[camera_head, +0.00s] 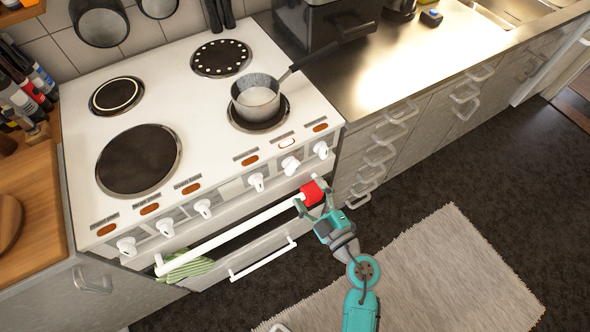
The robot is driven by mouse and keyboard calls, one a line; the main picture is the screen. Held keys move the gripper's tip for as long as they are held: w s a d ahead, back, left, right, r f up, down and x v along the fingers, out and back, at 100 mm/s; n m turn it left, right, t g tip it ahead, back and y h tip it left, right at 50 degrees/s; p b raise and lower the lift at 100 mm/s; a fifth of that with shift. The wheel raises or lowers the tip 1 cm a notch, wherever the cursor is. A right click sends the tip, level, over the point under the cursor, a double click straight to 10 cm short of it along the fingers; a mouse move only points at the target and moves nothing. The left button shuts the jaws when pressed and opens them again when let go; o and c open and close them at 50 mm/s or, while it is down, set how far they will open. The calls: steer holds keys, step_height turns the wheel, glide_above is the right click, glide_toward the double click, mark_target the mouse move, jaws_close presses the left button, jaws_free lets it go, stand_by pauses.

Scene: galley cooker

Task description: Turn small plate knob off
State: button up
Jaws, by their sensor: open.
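The white cooker (185,65) has a row of white knobs along its sloping front. From left to right they include a far-left knob (127,246), a second knob (165,227), a third knob (203,208), a fourth knob (257,182), a fifth knob (290,165) and a far-right knob (321,150). The labels above them are too small to read, so I cannot tell which is the small plate knob. My gripper (311,192) is open, in front of the cooker's right side, below the right-hand knobs. A red piece (311,194) at the oven rail's right end shows between its fingers; contact is unclear.
The white oven rail (230,234) runs below the knobs, with a green striped towel (188,265) at its left. A saucepan (257,98) stands on the right front plate, its handle pointing right. Drawer handles (380,155) project at right. A pale rug (440,270) covers open floor.

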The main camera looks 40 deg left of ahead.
mark_target(295, 171)
steer(key=x, duration=0.7)
steer(key=shift+w+a, duration=0.15)
steer(key=shift+a, duration=0.2)
steer(key=c, duration=1.2)
